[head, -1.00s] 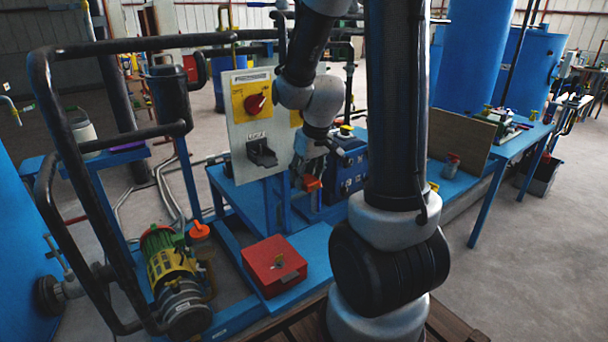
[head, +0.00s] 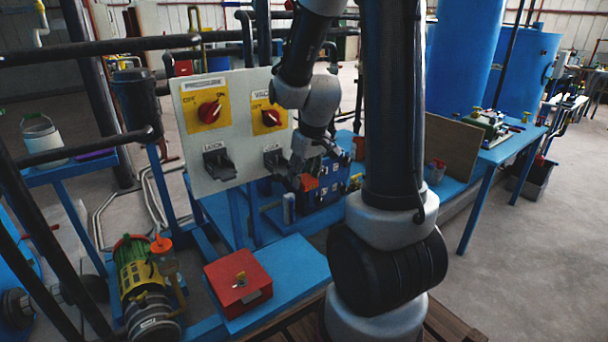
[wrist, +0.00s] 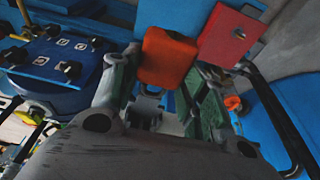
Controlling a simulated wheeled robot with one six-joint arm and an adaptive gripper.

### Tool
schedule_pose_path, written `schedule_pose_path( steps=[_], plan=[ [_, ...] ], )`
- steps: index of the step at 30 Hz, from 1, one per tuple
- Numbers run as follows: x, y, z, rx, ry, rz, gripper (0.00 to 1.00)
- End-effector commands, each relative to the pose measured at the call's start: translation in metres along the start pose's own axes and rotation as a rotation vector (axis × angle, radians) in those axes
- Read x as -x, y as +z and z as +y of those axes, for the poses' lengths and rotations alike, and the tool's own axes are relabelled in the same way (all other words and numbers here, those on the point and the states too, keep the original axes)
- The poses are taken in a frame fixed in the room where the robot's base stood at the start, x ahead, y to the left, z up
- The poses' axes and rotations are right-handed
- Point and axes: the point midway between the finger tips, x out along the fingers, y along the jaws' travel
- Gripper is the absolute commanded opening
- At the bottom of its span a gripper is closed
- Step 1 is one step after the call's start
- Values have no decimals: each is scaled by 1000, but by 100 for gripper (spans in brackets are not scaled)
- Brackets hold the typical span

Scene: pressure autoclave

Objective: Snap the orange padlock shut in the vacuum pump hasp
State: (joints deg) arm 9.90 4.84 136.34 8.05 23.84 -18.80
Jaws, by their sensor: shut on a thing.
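The orange padlock (head: 308,182) hangs at the end of my gripper (head: 311,168) in the head view. In the wrist view the padlock (wrist: 168,57) shows as an orange-red block between the green-padded fingers of my gripper (wrist: 165,80), which is shut on it. Its shackle is hard to make out. A grey upright panel (head: 235,120) carries two red rotary switches on yellow plates. Below the right switch (head: 271,118), whose label is partly hidden, is a dark hasp (head: 277,160). The padlock is to the right of this hasp, lower and apart from it.
A second dark hasp (head: 218,163) sits under the left switch (head: 209,112). A red box (head: 238,280) with a small item on top stands on the blue frame below. A green-and-yellow pump (head: 140,272) is at lower left. Black pipes cross the left side.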

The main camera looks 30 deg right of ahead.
Motion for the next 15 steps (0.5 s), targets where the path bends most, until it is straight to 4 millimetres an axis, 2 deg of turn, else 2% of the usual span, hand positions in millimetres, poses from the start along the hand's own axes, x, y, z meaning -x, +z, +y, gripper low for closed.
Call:
schedule_pose_path(
  steps=[15],
  plan=[
    [-12,-45,0,1,0,1,13]
  ],
)
